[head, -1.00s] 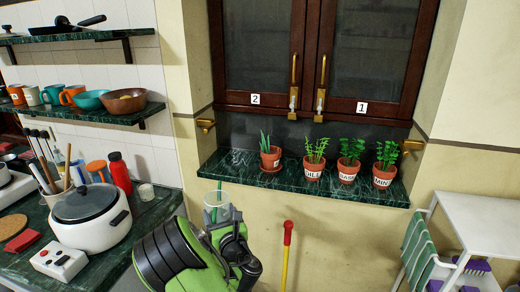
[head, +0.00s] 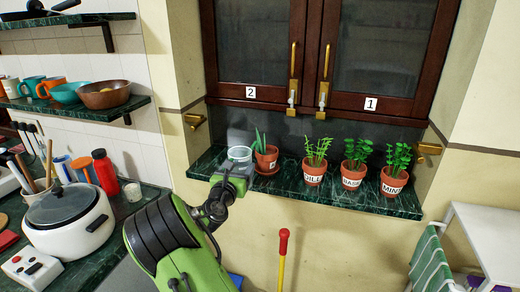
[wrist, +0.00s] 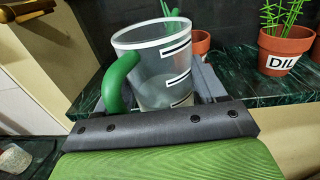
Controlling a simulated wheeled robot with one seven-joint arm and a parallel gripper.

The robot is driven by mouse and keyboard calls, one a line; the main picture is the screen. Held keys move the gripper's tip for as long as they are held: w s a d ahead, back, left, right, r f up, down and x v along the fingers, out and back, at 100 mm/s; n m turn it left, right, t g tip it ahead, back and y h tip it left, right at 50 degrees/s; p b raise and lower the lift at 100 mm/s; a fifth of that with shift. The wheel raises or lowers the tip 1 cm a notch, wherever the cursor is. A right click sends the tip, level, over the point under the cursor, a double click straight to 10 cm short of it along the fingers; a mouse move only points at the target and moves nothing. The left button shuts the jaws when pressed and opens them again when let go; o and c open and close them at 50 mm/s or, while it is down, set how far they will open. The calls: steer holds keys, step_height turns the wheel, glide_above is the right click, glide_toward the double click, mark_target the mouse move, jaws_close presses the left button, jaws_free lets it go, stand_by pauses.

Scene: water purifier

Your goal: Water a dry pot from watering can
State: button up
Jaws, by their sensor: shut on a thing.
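My gripper (head: 230,177) is shut on a clear jug (head: 240,153) with a green handle, which serves as the watering can. In the wrist view the jug (wrist: 152,68) stands roughly upright between my fingers (wrist: 158,92), with dark level marks on its side and its handle at the left. I cannot tell how much water it holds. It is at the left end of the window sill, just left of a terracotta pot (head: 266,157) with an aloe-like plant. Further right are pots labelled DILL (head: 314,172), BASIL (head: 354,173) and MINT (head: 393,182). Soil dryness cannot be told.
The dark green marble sill (head: 291,186) lies under shut brown cabinet doors (head: 362,70). A counter at left holds a white cooker (head: 68,225) and a red bottle (head: 105,173). A white shelf (head: 490,240) stands at right. A red-topped yellow stick (head: 283,250) stands below the sill.

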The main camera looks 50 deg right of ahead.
mark_target(248, 151)
steer(key=shift+s+r, duration=0.1)
steer(key=shift+r, duration=0.1)
steer(key=r+y+p, duration=0.1)
steer(key=p, duration=0.3)
steer(key=shift+d+r+g, duration=0.1)
steer(key=shift+d+g, duration=0.3)
steer(key=d+y+p, duration=0.1)
steer(key=p, duration=0.2)
steer(key=m+y+p, duration=0.1)
steer(key=p, duration=0.2)
steer(key=shift+w+d+r+g, duration=0.2)
steer(key=shift+d+r+g, duration=0.15)
steer(key=shift+r+g, duration=0.05)
steer(key=d+r+y+p, duration=0.1)
steer(key=p, duration=0.4)
steer(key=shift+w+d+r+m+g+y, duration=0.1)
steer(key=shift+d+r+m+g+y, duration=0.2)
steer(key=shift+r, duration=0.1)
steer(key=shift+f, duration=0.4)
steer(key=shift+r, duration=0.1)
steer(key=shift+w+d+r+y+p, duration=0.1)
steer(key=shift+d+r+y+p, duration=0.15)
steer(key=shift+p, duration=0.35)
steer(key=shift+d, duration=0.1)
